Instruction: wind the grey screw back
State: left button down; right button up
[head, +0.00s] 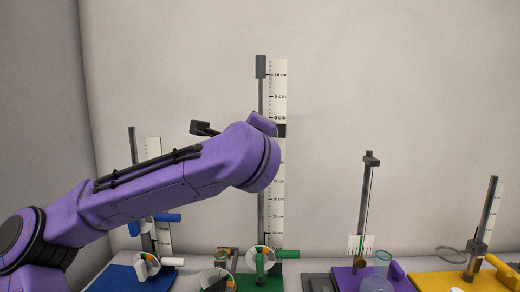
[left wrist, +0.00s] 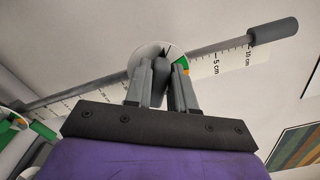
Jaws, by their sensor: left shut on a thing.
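The grey screw (left wrist: 163,75) shows in the left wrist view as a dark grey piece between the two fingers of my left gripper (left wrist: 162,64). The gripper is shut on it. Behind it is a round white dial (left wrist: 145,52) with green and orange marks, on a grey rod (left wrist: 105,78) beside a centimetre ruler (left wrist: 215,64). In the head view this tall rod (head: 261,100) stands upright with a grey cap (head: 261,67) on top. My purple left wrist hides the gripper, the screw and the rod's middle there. My right gripper is not in view.
A green base (head: 262,281) with another dial (head: 259,256) and a green handle (head: 287,254) is below. A blue stand (head: 120,279) is at left; a purple stand (head: 349,278), glass flask (head: 379,273) and yellow stand (head: 430,281) are at right.

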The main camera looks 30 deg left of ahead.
pick_arm(q)
jog(key=shift+n+b, duration=0.3)
jog(key=shift+n, duration=0.2)
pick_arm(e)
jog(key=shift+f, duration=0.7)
pick_arm(q)
jog(key=shift+f+n+b, duration=0.25)
jog(key=shift+n+b, duration=0.05)
jog(key=shift+b, duration=0.45)
jog(key=c, duration=0.9)
grip_release()
jog(key=shift+r, duration=0.25)
jog(key=shift+o, duration=0.2)
jog(key=shift+s, duration=0.15)
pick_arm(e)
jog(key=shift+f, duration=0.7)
